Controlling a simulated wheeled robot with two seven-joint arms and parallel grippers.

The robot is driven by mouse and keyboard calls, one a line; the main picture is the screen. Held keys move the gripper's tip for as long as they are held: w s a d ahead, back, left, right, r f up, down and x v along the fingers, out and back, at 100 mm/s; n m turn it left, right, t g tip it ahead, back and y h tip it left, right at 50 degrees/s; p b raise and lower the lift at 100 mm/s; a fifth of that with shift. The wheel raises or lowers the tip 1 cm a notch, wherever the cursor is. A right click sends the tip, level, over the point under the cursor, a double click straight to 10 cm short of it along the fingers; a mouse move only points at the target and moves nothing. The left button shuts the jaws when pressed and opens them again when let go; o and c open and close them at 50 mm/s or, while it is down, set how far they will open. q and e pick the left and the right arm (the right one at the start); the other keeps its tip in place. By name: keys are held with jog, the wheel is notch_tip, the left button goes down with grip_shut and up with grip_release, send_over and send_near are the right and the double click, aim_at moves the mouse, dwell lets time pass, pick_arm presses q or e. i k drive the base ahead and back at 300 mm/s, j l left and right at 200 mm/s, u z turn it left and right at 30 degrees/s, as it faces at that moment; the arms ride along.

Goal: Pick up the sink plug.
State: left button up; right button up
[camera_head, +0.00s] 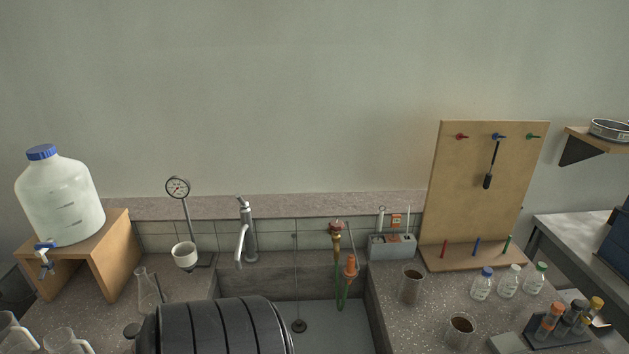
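The sink plug (299,325) appears as a small dark round piece on the floor of the grey sink (330,320). A thin line, like a chain, runs down from the back wall of the sink towards it. I cannot tell whether it sits in the drain or lies beside it. Neither of my grippers shows in the head view.
A large dark ribbed cylindrical shape hides the sink's front left; I cannot tell what it is. The tap (245,235) stands behind the sink. Green hose (340,288) hangs inside, right of the plug. Brown cups (411,285) and bottles (508,281) stand on the right.

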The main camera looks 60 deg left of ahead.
aim_at(297, 326)
jog(key=u, duration=2.2)
jog(key=l+z, duration=0.15)
jog(key=l, duration=0.3)
jog(key=i, duration=0.05)
